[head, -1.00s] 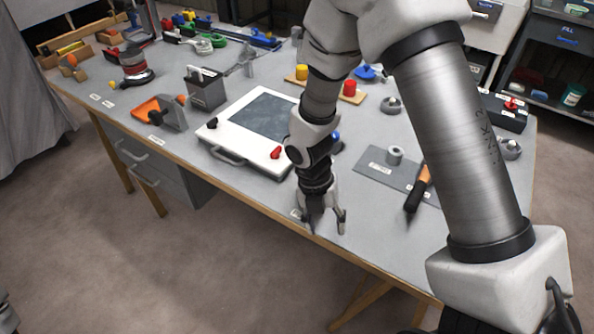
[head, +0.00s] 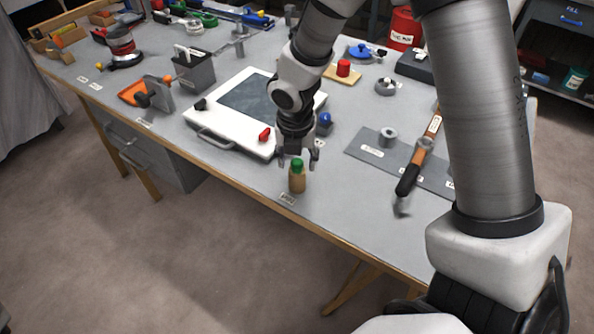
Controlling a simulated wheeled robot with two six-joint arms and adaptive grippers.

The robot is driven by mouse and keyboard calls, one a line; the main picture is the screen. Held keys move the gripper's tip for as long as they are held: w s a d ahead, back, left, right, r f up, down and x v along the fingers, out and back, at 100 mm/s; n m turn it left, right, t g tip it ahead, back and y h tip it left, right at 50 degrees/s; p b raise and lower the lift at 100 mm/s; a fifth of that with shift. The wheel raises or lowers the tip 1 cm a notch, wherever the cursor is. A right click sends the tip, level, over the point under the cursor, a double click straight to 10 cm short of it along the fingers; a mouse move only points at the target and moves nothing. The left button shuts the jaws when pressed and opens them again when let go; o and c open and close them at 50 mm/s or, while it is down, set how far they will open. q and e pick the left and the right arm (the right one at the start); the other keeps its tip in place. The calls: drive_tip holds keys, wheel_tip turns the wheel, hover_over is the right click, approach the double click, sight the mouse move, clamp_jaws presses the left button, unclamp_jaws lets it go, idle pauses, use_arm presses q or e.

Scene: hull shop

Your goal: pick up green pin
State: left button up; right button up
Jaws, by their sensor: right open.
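The green pin (head: 297,176) has a green top and a tan, wood-like body. It stands upright near the front edge of the grey table, by a small label (head: 287,199). My right gripper (head: 298,160) points down just behind the pin in the picture, with its fingers apart and nothing held. The pin overlaps part of the gripper; I cannot tell whether they touch. My left gripper is not in view.
A white framed panel (head: 212,125) with a red knob (head: 264,135) lies left of the gripper. A blue-topped piece (head: 324,121) stands close behind. To the right are a grey plate (head: 365,151) and an orange-handled tool (head: 408,180). The table front edge is close.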

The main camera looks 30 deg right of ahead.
clamp_jaws()
wheel_tip(320, 180, up, 10)
drive_tip(key=p, duration=0.2)
drive_tip(key=shift+p, duration=0.35)
